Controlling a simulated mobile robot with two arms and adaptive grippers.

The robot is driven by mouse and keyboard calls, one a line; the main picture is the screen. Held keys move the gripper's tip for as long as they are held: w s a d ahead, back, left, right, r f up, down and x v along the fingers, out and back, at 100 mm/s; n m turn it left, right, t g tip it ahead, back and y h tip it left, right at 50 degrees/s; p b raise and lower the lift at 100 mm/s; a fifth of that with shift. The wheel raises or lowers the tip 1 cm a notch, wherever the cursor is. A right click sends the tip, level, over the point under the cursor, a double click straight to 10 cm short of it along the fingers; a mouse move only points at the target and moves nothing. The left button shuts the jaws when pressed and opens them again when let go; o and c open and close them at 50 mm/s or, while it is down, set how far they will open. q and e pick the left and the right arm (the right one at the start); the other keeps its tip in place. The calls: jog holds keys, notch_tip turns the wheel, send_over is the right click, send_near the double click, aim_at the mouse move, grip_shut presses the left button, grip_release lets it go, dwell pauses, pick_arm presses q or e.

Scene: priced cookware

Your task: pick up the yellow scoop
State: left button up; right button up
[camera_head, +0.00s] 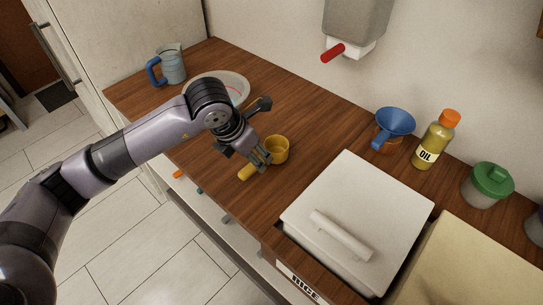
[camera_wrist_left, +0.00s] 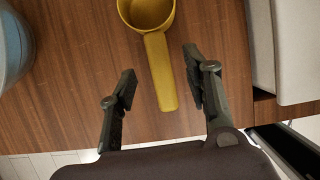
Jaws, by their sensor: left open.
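The yellow scoop (camera_head: 277,149) lies on the wooden counter in the head view, its handle pointing toward the counter's front edge. It also shows in the left wrist view (camera_wrist_left: 160,68), with its cup at the top and its handle running down between my fingers. My left gripper (camera_head: 262,161) is at the handle in the head view, and its fingers hide part of it. In the left wrist view my left gripper (camera_wrist_left: 160,85) is open, with one finger on each side of the handle and gaps between. My right gripper is not in view.
A white lidded box labelled RICE (camera_head: 400,200) is right of the scoop. A plate (camera_head: 238,82) and a blue-handled jug (camera_head: 172,66) stand to the left. A blue funnel (camera_head: 395,121), an oil bottle (camera_head: 437,140) and a green-lidded jar (camera_head: 487,184) stand at the back right.

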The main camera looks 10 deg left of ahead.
pick_arm(q)
jog(key=b+x, duration=0.2)
jog(key=x, duration=0.3)
jog(key=shift+a+f, duration=0.15)
jog(key=shift+c, duration=0.4)
grip_shut()
